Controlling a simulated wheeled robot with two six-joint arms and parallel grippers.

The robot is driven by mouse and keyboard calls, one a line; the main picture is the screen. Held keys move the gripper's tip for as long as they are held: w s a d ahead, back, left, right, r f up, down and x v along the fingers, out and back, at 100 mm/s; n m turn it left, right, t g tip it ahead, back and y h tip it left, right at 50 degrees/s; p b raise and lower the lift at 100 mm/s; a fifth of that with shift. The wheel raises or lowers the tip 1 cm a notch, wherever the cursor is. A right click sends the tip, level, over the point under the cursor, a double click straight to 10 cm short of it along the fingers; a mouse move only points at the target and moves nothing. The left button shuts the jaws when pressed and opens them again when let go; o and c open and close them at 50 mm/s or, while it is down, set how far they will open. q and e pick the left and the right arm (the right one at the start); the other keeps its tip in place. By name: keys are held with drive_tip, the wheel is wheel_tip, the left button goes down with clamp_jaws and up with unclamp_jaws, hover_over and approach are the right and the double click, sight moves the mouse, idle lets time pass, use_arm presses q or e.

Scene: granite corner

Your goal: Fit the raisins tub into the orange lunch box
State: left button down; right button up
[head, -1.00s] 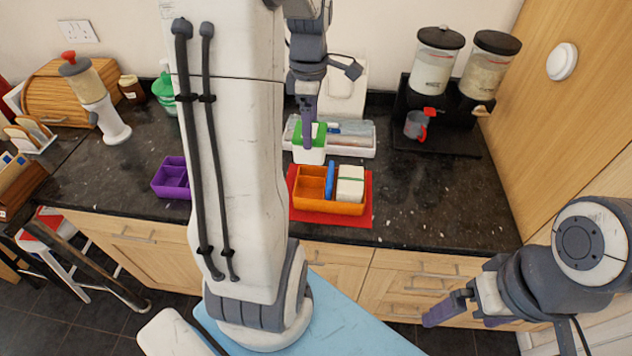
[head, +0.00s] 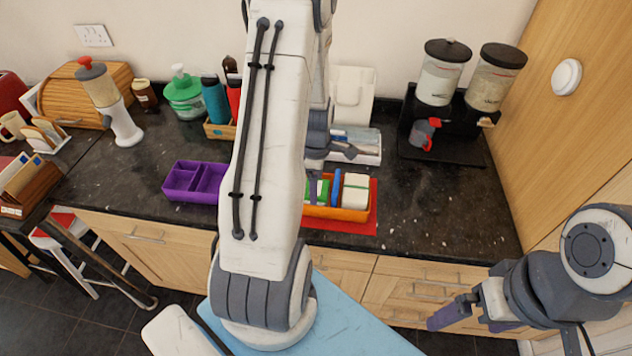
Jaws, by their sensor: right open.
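The orange lunch box (head: 345,213) sits on a red mat (head: 362,227) at the middle of the counter; my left arm hides its left end. A white tub with a green lid (head: 323,190), which I take for the raisins tub, shows in the box's left part, partly behind the arm. Whether it is fully seated I cannot tell. My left gripper (head: 316,167) is just above the tub, pointing down; its jaws are mostly hidden. My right gripper (head: 470,318) is open and empty, low at the right, in front of the drawers.
A blue upright item (head: 336,187) and a white block (head: 355,191) stand in the lunch box. A purple divided box (head: 193,183) is to the left. A white tray (head: 362,152) lies behind.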

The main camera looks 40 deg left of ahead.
use_arm(q)
drive_tip(key=shift+f, duration=0.2)
unclamp_jaws()
drive_tip(key=shift+r, duration=0.1)
drive_tip(key=shift+r, duration=0.1)
wheel_tip(320, 180, up, 12)
drive_tip(key=b, duration=0.2)
idle(0.3)
